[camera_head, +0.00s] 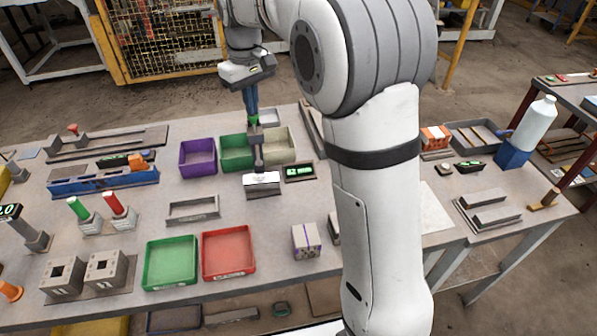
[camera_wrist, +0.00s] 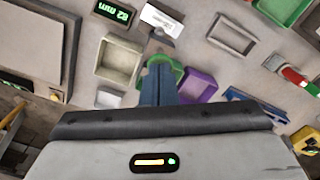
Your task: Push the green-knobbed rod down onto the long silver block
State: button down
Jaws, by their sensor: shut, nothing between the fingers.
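The green-knobbed rod (camera_head: 253,121) stands in a grey upright directly below my fingertips, its green knob at the top. My gripper (camera_head: 251,113) points down with its blue fingers together, at or just above the knob; I cannot tell whether they touch. In the wrist view the fingers (camera_wrist: 158,72) cover much of the rod, and green shows around their tips. The silver block (camera_head: 262,190), with a bright white top, sits at the foot of the upright. It also shows in the wrist view (camera_wrist: 161,20). The rod's lower end against the block is unclear.
Purple (camera_head: 198,157), green (camera_head: 236,152) and beige (camera_head: 279,146) bins stand close by. An empty grey tray (camera_head: 193,209) lies in front left. Green (camera_head: 171,263) and red (camera_head: 229,252) trays are nearer.

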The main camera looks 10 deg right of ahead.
aim_at(253, 117)
jog(key=shift+f+b, duration=1.15)
jog(key=shift+f, duration=1)
jog(key=shift+r, duration=0.1)
notch_tip(253, 117, up, 7)
jog(key=p, duration=0.6)
jog(key=shift+d, duration=0.1)
dwell(0.3)
jog(key=s+d+r+m+t, duration=0.1)
jog(key=s+d, duration=0.2)
jog(key=s, duration=0.3)
jog(key=s+d+r+m, duration=0.1)
jog(key=s+d+m, duration=0.1)
jog(key=s+d, duration=0.3)
jog(key=s+d+f+m+t, duration=0.1)
jog(key=s+f, duration=0.1)
jog(key=s, duration=0.6)
jog(key=s+d+f+m+t, duration=0.1)
jog(key=s+d+f+m, duration=0.1)
jog(key=s, duration=0.7)
jog(key=shift+d+f, duration=0.25)
jog(key=shift+f, duration=0.55)
